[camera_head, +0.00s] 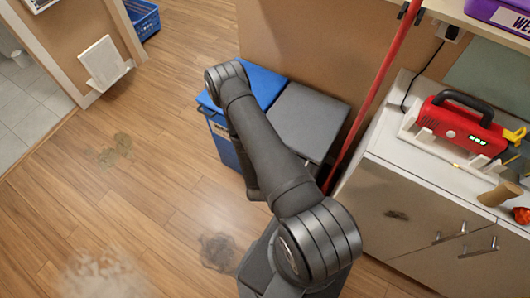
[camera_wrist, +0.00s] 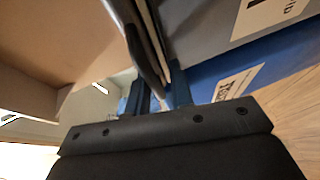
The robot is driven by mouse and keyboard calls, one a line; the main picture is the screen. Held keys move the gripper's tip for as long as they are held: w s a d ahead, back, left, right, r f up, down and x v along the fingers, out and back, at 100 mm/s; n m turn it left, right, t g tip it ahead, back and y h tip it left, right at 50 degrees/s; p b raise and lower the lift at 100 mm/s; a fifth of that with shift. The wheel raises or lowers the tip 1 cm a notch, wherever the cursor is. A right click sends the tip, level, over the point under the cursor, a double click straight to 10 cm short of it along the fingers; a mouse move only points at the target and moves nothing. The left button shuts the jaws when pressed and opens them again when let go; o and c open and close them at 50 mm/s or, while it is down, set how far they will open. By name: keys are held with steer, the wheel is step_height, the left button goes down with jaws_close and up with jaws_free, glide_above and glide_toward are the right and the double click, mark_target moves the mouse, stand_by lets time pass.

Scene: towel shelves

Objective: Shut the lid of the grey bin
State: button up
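The grey bin stands beside a blue bin against the brown panel. Its grey lid (camera_head: 310,120) shows as a flat panel on top in the head view; I cannot tell whether it is fully down. In the wrist view the grey bin's labelled face (camera_wrist: 210,22) is at the top, with a dark curved edge left of it. My gripper's black body (camera_wrist: 180,145) fills the bottom of the wrist view, close to the bins. Narrow finger-like parts show beyond it, but their gap and any contact are unclear. In the head view my gripper is hidden behind my arm.
The blue bin (camera_head: 222,138) adjoins on the left, and its label (camera_wrist: 238,82) shows in the wrist view. A red pole (camera_head: 377,95) leans just right of the grey bin.

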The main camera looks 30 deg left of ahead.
steer(key=v, duration=1.7)
steer(key=shift+d, duration=0.1)
stand_by(0.6)
steer(key=x, duration=1.1)
steer(key=shift+w, duration=0.35)
steer(key=shift+s, duration=0.15)
stand_by(0.4)
steer(key=shift+v, duration=5.85)
steer(key=x, duration=1.7)
steer(key=shift+w+a, duration=0.25)
steer(key=shift+r, duration=0.35)
